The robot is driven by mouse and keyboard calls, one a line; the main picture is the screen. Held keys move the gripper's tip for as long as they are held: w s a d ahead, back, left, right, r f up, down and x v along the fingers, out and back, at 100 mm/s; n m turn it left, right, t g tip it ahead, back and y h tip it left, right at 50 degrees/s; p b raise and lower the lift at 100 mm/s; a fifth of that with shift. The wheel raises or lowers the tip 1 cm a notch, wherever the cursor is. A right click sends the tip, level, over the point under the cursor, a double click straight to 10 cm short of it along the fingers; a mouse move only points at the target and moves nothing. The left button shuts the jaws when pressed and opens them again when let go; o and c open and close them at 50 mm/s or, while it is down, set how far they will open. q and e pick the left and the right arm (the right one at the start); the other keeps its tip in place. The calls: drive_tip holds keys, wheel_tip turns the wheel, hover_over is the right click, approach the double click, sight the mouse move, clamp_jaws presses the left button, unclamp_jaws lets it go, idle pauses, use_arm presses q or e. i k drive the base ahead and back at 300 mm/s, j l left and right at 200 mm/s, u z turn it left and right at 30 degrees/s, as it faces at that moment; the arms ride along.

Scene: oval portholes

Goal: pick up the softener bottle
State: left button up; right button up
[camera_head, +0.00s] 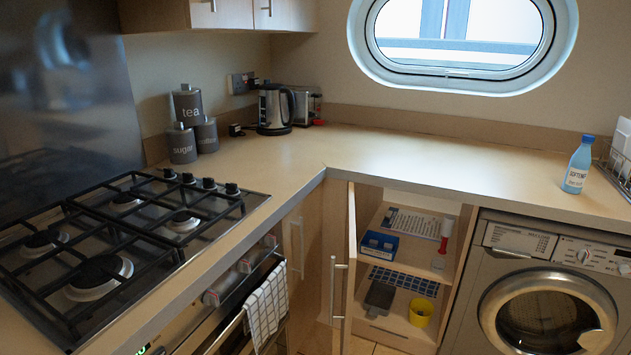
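The softener bottle (577,168) is light blue with a blue cap and a white label. It stands upright on the counter at the right, above the washing machine and beside a wire rack. Neither of my grippers shows in the head view.
The counter (420,160) is clear left of the bottle. A wire dish rack (615,165) stands right of it. A washing machine (550,285) sits below. A cabinet door (350,255) stands open beside shelves. A gas hob (120,235), kettle (274,110) and canisters (188,105) are at left.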

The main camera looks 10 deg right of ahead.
sight(580, 163)
drive_tip(key=z, duration=1.65)
drive_tip(key=i+u, duration=0.15)
drive_tip(key=u, duration=0.25)
drive_tip(key=i+l+u, duration=0.15)
drive_tip(key=u, duration=0.25)
drive_tip(key=i+l+u, duration=0.1)
drive_tip(key=u, duration=0.25)
drive_tip(key=i+l+u, duration=0.1)
drive_tip(key=l, duration=0.2)
drive_tip(key=i+l+u, duration=0.25)
drive_tip(key=l, duration=0.35)
